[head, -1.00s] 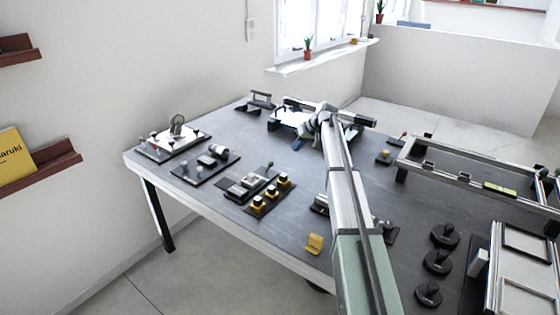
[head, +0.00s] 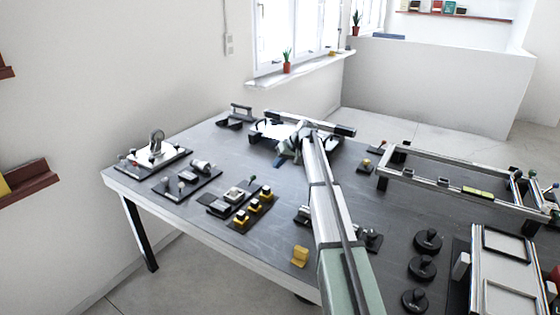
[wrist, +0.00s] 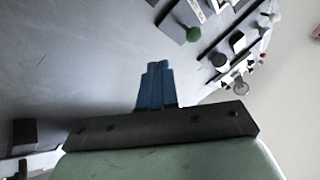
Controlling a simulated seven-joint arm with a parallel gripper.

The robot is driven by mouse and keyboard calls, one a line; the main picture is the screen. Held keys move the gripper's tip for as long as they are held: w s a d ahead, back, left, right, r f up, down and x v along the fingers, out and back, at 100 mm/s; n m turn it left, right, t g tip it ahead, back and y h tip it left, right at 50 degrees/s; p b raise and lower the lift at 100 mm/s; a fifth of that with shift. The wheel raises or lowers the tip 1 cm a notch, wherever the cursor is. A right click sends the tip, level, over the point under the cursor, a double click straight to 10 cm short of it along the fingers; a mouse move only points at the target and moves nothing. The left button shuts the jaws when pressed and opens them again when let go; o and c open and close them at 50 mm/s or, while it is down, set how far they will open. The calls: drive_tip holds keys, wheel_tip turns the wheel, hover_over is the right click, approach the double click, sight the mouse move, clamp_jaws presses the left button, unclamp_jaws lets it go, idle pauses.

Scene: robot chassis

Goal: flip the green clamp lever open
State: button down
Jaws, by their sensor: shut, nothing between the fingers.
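My gripper (head: 282,160) has blue fingers and hangs over the back middle of the table. In the wrist view my gripper (wrist: 156,68) is shut with nothing between the fingers. Whether the lever is up or down is too small to tell.
A block with yellow-and-black buttons (head: 253,214) sits right beside the fixture. A cylinder fixture (head: 200,168) and a plate with a ring (head: 157,145) stand to its left. Bare table lies between my gripper and the knob.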

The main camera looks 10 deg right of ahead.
sight(252, 180)
drive_tip(key=x, duration=0.6)
drive_tip(key=shift+s+a, duration=0.2)
drive_tip(key=shift+a, duration=1.75)
drive_tip(key=shift+w+a+r, duration=0.15)
drive_tip(key=shift+w, duration=0.05)
